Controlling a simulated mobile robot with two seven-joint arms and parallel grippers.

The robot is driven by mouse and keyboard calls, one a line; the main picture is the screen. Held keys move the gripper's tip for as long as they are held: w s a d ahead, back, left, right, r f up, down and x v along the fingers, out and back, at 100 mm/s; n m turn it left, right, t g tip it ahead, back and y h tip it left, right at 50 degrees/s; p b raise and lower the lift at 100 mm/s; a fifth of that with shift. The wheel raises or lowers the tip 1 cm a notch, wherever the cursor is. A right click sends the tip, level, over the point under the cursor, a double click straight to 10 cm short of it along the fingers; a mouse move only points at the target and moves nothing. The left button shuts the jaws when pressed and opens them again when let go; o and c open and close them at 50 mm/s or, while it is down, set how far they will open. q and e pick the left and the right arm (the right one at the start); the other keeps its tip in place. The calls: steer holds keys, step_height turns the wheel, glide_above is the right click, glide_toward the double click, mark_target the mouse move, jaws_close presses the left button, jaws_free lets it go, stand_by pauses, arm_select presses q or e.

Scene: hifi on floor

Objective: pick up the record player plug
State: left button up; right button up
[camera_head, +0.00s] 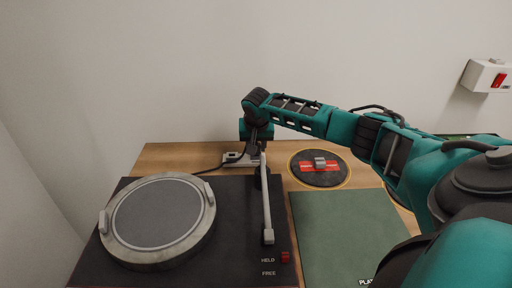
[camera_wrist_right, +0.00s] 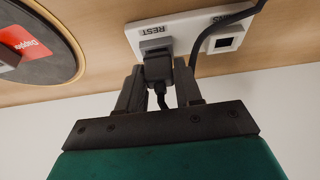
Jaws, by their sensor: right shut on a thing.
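The record player plug (camera_wrist_right: 157,67) is a dark plug with a black cable, seen in the right wrist view at the "REST" place of a white plate (camera_wrist_right: 187,34). My right gripper (camera_wrist_right: 160,85) is shut on the plug, one finger on each side. I cannot tell whether the plug is still seated in the plate. In the head view my right gripper (camera_head: 255,150) points down over the white plate (camera_head: 232,158) behind the record player (camera_head: 185,225), and the arm hides the plug. My left gripper is not in view.
A round black disc with a red label (camera_head: 319,168) lies right of the plate. A green mat (camera_head: 345,230) lies in front of it. A white wall box with a red switch (camera_head: 488,76) is at the right. A second cable (camera_wrist_right: 228,20) runs from the plate.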

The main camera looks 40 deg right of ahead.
step_height(320, 180, up, 19)
steer(key=p, duration=0.2)
steer(key=shift+w+a+f+p, duration=0.3)
steer(key=shift+w+a+f, duration=0.6)
steer(key=shift+f, duration=1.6)
steer(key=shift+w+a+f+p, duration=0.25)
steer(key=shift+w+a+f, duration=0.6)
steer(key=shift+f, duration=1.65)
steer(key=shift+w+a+f+p, duration=0.3)
steer(key=shift+w+a+f, duration=0.6)
steer(key=shift+f, duration=1.6)
steer(key=f+b, duration=0.2)
steer(key=shift+s+a+f+b, duration=0.1)
steer(key=shift+s+a+b, duration=0.15)
steer(key=shift+b, duration=0.15)
steer(key=shift+p, duration=0.55)
steer(key=shift+f, duration=0.8)
steer(key=shift+f+p, duration=0.1)
steer(key=shift+p, duration=0.25)
